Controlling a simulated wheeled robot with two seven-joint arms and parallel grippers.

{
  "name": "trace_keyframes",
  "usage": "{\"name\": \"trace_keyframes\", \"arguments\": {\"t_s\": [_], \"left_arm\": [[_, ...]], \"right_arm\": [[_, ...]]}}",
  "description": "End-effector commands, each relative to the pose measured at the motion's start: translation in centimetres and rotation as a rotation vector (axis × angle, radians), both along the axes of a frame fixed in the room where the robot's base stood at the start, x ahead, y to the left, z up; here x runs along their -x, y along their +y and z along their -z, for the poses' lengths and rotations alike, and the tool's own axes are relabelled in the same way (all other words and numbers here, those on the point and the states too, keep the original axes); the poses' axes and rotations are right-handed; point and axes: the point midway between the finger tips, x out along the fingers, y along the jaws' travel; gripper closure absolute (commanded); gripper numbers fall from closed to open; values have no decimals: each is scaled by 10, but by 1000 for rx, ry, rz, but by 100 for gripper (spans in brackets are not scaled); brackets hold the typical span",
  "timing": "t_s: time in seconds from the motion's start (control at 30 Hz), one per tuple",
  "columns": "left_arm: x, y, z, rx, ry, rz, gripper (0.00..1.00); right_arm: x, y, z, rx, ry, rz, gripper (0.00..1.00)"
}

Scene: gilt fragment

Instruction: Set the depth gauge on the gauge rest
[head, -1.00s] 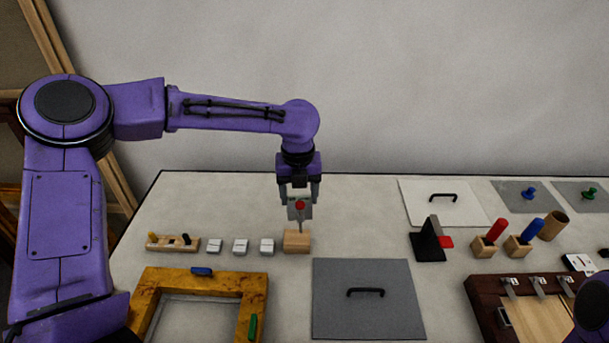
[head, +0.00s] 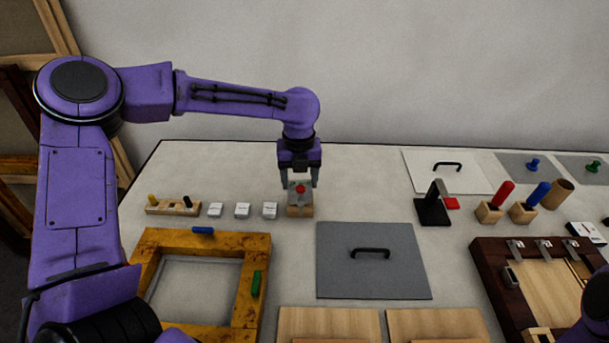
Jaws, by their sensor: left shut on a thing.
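My left gripper (head: 299,182) is shut on the depth gauge, a small grey piece with a red knob (head: 300,188). The gripper points straight down over a small light-wood block (head: 300,211), which looks like the gauge rest. The gauge's grey body is right at the top of the block, and its thin stem no longer shows. I cannot tell whether the gauge bears fully on the block. My right gripper is not in view; only a purple part of my right arm shows at the lower right edge.
Several white blocks (head: 242,210) and a pegged wooden rack (head: 172,207) stand left of the rest. A yellow-brown frame (head: 257,248) and a grey panel with a black handle (head: 372,280) lie in front. A black stand (head: 432,212) is to the right.

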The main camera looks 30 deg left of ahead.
Motion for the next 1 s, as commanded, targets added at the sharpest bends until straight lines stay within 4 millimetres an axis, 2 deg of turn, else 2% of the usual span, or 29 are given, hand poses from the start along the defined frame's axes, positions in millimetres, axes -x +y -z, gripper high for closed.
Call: {"name": "trace_keyframes", "arguments": {"t_s": [0.77, 0.8, 0.87, 0.9, 1.0], "left_arm": [[-1, -2, 10, 0, -1, 3, 71], [-1, -2, 10, 0, -1, 3, 30], [-1, -2, 10, 0, -1, 3, 11], [-1, -2, 10, 0, -1, 3, 7], [-1, -2, 10, 0, -1, 3, 7]], "right_arm": [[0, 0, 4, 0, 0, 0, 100], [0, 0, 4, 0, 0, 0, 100], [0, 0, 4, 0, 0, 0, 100], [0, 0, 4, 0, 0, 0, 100], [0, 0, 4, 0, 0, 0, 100]]}}
